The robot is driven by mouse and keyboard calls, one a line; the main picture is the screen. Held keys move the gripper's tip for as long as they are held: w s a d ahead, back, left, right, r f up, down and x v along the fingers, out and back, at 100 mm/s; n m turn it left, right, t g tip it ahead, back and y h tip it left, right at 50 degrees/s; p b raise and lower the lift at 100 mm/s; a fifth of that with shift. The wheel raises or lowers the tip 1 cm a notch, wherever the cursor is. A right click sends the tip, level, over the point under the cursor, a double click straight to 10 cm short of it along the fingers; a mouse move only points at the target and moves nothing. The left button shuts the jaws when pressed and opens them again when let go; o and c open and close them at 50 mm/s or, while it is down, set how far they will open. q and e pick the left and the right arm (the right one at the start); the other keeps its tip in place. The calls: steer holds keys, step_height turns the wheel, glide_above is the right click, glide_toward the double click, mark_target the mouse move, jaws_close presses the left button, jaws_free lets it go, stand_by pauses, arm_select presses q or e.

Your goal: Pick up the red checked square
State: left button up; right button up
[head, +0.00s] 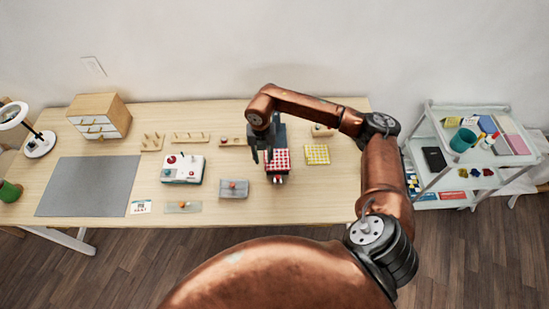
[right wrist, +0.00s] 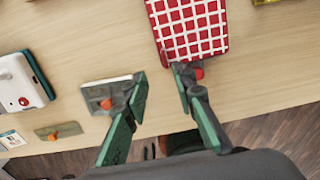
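The right finger's tip overlaps the square's near edge in the picture; contact cannot be told. My left gripper is not in view.
A red knob (right wrist: 197,71) shows at the square's near edge. A yellow checked square (head: 317,154) lies to the right. A grey block with an orange knob (head: 233,189) and a white device (head: 183,168) are to the left. A cart (head: 430,168) stands right of the table.

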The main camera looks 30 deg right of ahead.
mark_target(266, 167)
steer(key=f, duration=0.2)
steer(key=s+f, duration=0.1)
steer(key=shift+d, duration=0.25)
step_height(266, 167, down, 2)
steer(key=shift+f, duration=0.15)
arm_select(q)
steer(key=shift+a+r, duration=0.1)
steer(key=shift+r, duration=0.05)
arm_select(e)
jaws_close()
